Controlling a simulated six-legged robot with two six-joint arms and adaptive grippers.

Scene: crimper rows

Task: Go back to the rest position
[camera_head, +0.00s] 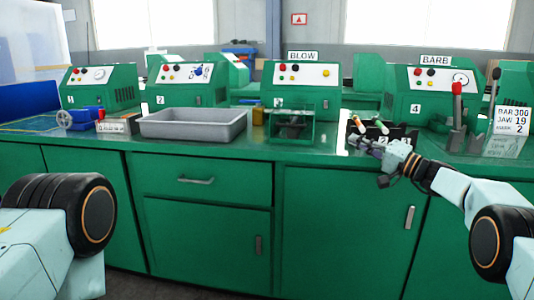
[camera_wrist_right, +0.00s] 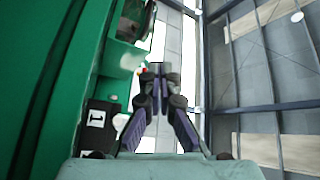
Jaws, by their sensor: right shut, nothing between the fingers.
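My right gripper (camera_head: 372,147) is at the front edge of the green bench top, just in front of a small dark rack (camera_head: 380,128) that holds tube-like pieces. In the right wrist view my right gripper (camera_wrist_right: 159,68) has its fingertips together and holds nothing. The right arm reaches in from the right side of the head view. My left arm shows only as a pale link with a dark joint at the lower left; the left gripper is out of view.
The green bench (camera_head: 225,158) bears a grey tray (camera_head: 195,124), numbered green machines, a blue vise (camera_head: 84,117) and levers with red and black knobs (camera_head: 457,110). A sign card (camera_head: 512,120) stands at the right. The space in front of the cabinets is clear.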

